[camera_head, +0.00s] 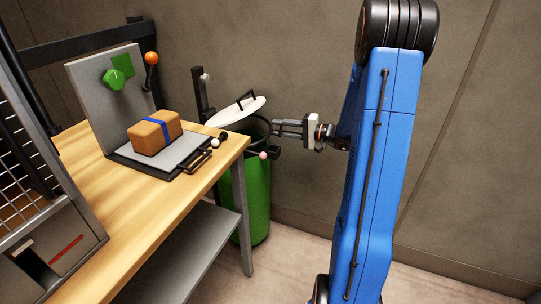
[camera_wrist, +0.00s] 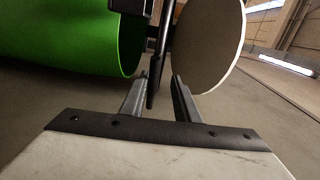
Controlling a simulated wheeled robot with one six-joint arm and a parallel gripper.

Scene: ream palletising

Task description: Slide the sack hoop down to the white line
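The black sack hoop (camera_head: 262,124) shows as a dark curved rim at the top of the green sack (camera_head: 246,195), beside the table's right end. My gripper (camera_head: 277,128) reaches in from the right at the hoop's near right side. In the wrist view, a dark bar (camera_wrist: 158,75), which looks like part of the hoop, lies between my two fingers (camera_wrist: 160,85). Gaps show beside the bar, so the fingers look open around it. The black post (camera_head: 199,93) stands behind the sack. I cannot make out a white line on it.
A white round lid (camera_head: 238,111) tilts above the sack and stands close to my fingers in the wrist view (camera_wrist: 213,45). The wooden table (camera_head: 90,190) carries a brown parcel (camera_head: 150,135) on a grey plate. Floor to the right is clear.

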